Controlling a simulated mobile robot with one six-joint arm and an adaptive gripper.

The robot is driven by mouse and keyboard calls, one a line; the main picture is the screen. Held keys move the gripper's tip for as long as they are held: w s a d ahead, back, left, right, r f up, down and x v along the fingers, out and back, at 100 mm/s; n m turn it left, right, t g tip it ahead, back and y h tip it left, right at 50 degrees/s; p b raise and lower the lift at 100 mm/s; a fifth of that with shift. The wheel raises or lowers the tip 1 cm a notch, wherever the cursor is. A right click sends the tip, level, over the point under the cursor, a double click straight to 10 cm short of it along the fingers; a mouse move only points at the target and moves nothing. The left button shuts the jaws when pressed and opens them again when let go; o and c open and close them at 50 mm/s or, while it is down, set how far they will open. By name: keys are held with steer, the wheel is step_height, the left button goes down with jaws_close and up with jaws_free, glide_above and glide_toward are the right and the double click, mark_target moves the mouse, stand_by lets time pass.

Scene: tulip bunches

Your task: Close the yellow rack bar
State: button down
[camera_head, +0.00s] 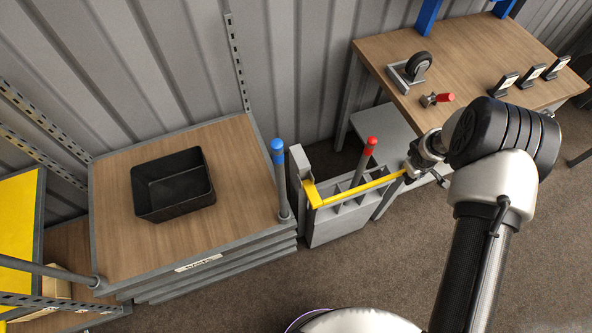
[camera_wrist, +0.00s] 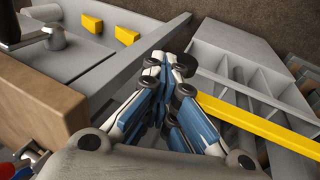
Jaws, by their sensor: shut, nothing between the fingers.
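The yellow rack bar (camera_head: 358,188) runs across the open front of a low grey compartment rack (camera_head: 325,228), from a grey post at its left to my gripper (camera_head: 412,168) at its right end. In the wrist view the yellow bar (camera_wrist: 262,128) passes from the right edge to behind the blue-and-silver fingers of my gripper (camera_wrist: 170,62). The fingers are shut and empty, beside or against the bar's end; I cannot tell if they touch it. The bar's end is hidden behind the fingers.
A wooden shelf unit (camera_head: 240,135) with a black bin (camera_head: 203,185) and a blue-topped post (camera_head: 280,180) stands left. A red-topped post (camera_head: 366,158) rises behind the bar. A workbench (camera_head: 470,55) with a caster wheel stands behind my arm. Carpet in front is open.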

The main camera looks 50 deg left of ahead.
steer(key=shift+s+f, duration=0.15)
steer(key=d+r+m+p, duration=0.25)
steer(key=d+r, duration=0.25)
steer(key=r, duration=0.9)
steer(key=d+r+m+p, duration=0.1)
steer(key=d+r+p, duration=0.3)
steer(key=r, duration=1.1)
steer(key=s+d+r+m, duration=0.2)
steer(key=s+d+r, duration=0.25)
steer(key=r, duration=0.25)
steer(key=s+d+r+m, duration=0.2)
steer(key=s+d+r, duration=0.2)
steer(key=s+r, duration=0.15)
steer(key=s+d+r+m, duration=0.2)
steer(key=s+r+m, duration=0.1)
steer(key=s, duration=0.9)
steer(key=s+d+r+m, duration=0.3)
steer(key=s, duration=0.9)
steer(key=shift+r, duration=0.4)
